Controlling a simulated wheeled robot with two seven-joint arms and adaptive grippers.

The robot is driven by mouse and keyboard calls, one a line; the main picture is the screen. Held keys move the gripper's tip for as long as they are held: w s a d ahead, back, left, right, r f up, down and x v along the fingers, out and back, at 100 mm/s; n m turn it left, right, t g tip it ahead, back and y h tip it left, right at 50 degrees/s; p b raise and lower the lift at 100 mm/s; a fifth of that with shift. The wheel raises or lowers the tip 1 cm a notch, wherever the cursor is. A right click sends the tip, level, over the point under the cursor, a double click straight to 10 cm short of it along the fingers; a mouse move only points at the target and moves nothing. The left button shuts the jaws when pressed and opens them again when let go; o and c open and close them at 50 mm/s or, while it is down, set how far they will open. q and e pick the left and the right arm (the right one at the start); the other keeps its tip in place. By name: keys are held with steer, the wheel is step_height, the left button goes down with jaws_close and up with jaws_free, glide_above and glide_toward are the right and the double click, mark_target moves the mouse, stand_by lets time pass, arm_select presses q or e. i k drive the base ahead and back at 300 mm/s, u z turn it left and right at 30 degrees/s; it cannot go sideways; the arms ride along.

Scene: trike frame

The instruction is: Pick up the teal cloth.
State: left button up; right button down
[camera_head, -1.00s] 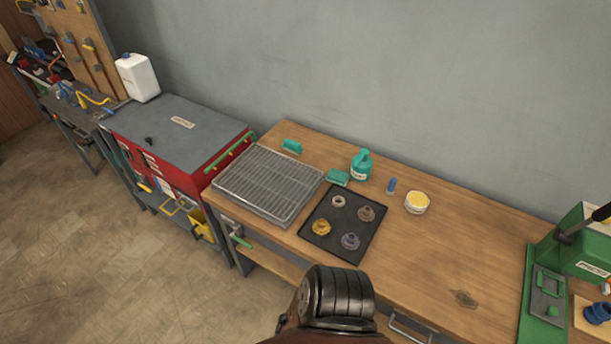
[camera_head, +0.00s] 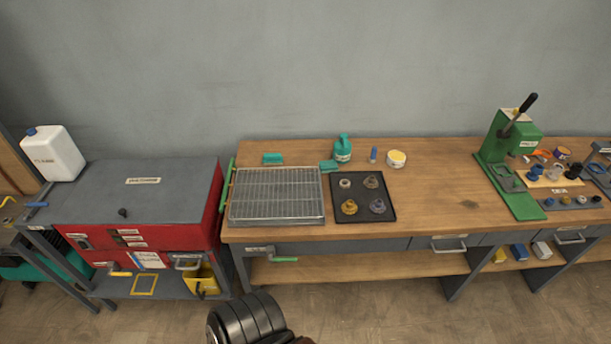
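A small, flat teal piece (camera_head: 329,166), which looks like the folded teal cloth, lies on the wooden workbench (camera_head: 440,200). It is at the back, between the wire-grid tray and the teal bottle. A second small teal item (camera_head: 272,158) lies behind the tray; it looks more like a brush or block, but it is too small to be sure. Neither gripper is in view. Only a dark, ribbed part of one of my arms shows at the bottom edge, well in front of the bench.
On the bench are the wire-grid tray (camera_head: 277,196), a black mat (camera_head: 363,198) with several metal parts, a teal bottle (camera_head: 343,149), a blue tube (camera_head: 373,154), a yellow-topped tub (camera_head: 396,159) and a green press (camera_head: 509,165). A red cabinet (camera_head: 145,235) stands left. The bench right of the mat is mostly clear.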

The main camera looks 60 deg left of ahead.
mark_target(328, 165)
steer(key=z, duration=0.05)
steer(key=k, duration=0.1)
steer(key=u, duration=1.1)
